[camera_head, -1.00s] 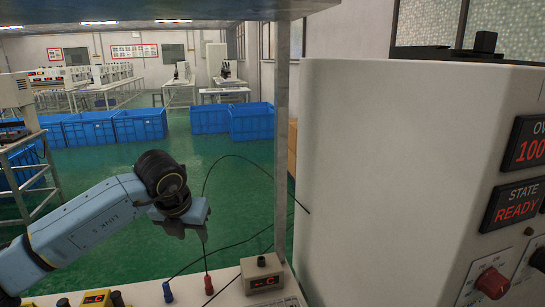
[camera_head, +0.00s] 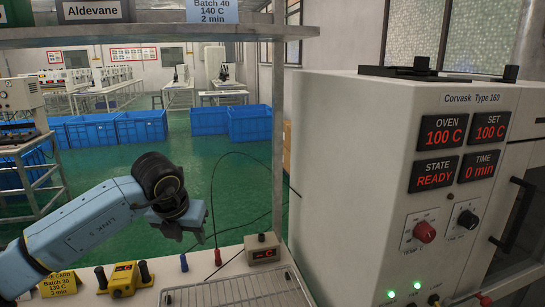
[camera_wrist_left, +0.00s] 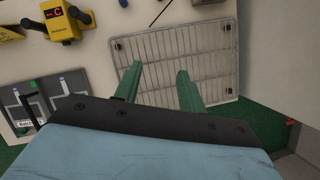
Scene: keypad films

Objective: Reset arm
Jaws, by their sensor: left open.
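My left arm comes in from the left in the head view, and its gripper (camera_head: 178,236) hangs in the air above the white bench. In the left wrist view the two green fingers of the left gripper (camera_wrist_left: 158,88) stand apart with nothing between them. Below them lies a wire rack (camera_wrist_left: 190,55) on the bench; it also shows in the head view (camera_head: 235,291). The fingers appear to be above the rack. My right gripper is in neither view.
The oven (camera_head: 400,170) stands at the right, reading READY and 100 C. A yellow device (camera_head: 124,276), a yellow card (camera_head: 58,284) and a grey meter (camera_head: 262,248) are on the bench. A shelf (camera_head: 160,34) spans above. Blue crates (camera_head: 142,126) stand on the floor behind.

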